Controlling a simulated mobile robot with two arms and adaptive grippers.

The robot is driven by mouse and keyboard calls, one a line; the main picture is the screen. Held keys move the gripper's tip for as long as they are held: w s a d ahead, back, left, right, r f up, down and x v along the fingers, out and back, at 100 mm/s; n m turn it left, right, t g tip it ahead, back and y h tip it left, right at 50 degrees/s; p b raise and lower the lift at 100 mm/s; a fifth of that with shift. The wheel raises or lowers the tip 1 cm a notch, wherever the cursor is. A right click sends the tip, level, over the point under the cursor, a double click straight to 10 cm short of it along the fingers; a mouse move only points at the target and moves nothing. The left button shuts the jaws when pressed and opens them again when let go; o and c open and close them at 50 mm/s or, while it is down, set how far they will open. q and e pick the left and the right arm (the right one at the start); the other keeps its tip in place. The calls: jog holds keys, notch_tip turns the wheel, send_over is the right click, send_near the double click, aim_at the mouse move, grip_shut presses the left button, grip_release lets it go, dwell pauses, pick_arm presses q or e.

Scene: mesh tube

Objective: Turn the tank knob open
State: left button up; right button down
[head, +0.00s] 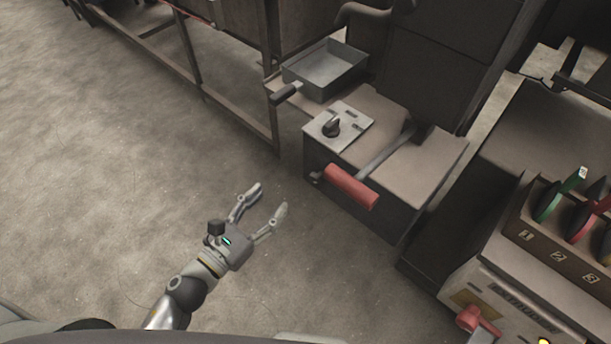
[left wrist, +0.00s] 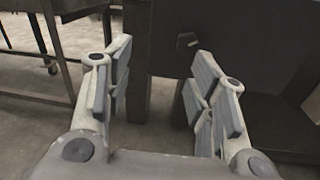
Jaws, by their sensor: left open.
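A small dark knob (head: 332,126) sits on a pale square plate (head: 352,138) on top of the tank unit, in the middle of the head view. My left gripper (head: 268,205) is open and empty above the floor. It is apart from the knob, to its lower left in the head view. In the left wrist view the open fingers of my left gripper (left wrist: 158,95) frame a dark post and the dark side of a unit, with nothing between them. The knob cannot be made out in the left wrist view. My right gripper is not in view.
A red-handled lever (head: 350,186) sticks out at the unit's front edge. A grey pan (head: 326,70) with a dark handle stands behind the plate. A machine with numbered slots (head: 560,250) and coloured handles stands at the right. The floor at the left is clear.

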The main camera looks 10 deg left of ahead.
aim_at(314, 182)
pick_arm(q)
jog(key=w+d+m+p, duration=0.2)
jog(key=d, duration=0.1)
jog(key=w+d+m+h+p, duration=0.1)
jog(key=w+d+m, duration=0.1)
jog(key=d+m, duration=0.1)
jog(key=w+d+m+g+p, duration=0.1)
jog(key=w+d+m+p, duration=0.1)
jog(key=m, duration=0.1)
jog(key=shift+w+d+f+h+p, duration=0.3)
jog(key=shift+w+d, duration=0.1)
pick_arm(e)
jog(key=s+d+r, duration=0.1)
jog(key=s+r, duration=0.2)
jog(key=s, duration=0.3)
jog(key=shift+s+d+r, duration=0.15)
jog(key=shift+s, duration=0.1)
pick_arm(q)
jog(key=c, duration=1)
jog(key=shift+n, duration=0.3)
